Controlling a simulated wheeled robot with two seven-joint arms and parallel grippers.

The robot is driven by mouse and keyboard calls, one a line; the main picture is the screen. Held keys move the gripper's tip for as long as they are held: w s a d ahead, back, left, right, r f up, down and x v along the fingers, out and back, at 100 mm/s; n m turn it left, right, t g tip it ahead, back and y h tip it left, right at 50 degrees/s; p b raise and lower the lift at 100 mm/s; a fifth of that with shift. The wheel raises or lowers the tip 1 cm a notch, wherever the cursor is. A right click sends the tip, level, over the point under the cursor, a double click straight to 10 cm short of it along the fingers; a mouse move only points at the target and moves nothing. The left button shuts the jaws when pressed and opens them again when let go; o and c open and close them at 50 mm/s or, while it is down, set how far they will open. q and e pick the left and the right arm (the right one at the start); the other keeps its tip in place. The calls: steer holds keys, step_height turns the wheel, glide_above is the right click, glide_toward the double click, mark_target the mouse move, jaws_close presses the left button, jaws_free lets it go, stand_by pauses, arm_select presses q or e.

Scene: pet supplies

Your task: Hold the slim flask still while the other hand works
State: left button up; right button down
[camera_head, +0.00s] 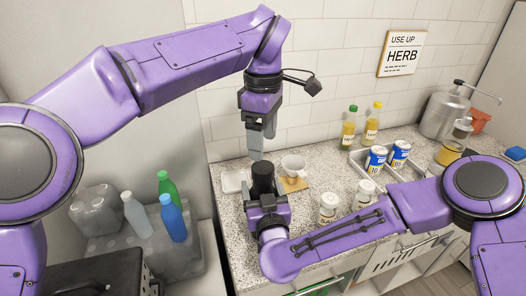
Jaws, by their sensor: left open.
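A dark, slim cylinder (262,178), which looks like the slim flask, stands upright near the counter's front edge. My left gripper (256,148) points down above it, open, with its fingertips a little over the top and nothing seen between them. My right gripper (266,203) is at the cylinder's lower part, in front of it.
A white mug (293,166) stands close right of the cylinder, and a small white dish (233,181) lies left. Two white-capped jars (328,206) stand near my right forearm. Cans (375,159), yellow bottles (348,128) and a metal dispenser (443,114) are farther right.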

mark_target(263, 167)
arm_select(q)
steer(key=m, duration=0.5)
steer(key=shift+m, duration=0.4)
steer(key=m, duration=0.4)
steer(key=shift+f+m, duration=0.3)
step_height(263, 167, down, 8)
steer(key=shift+r, duration=0.25)
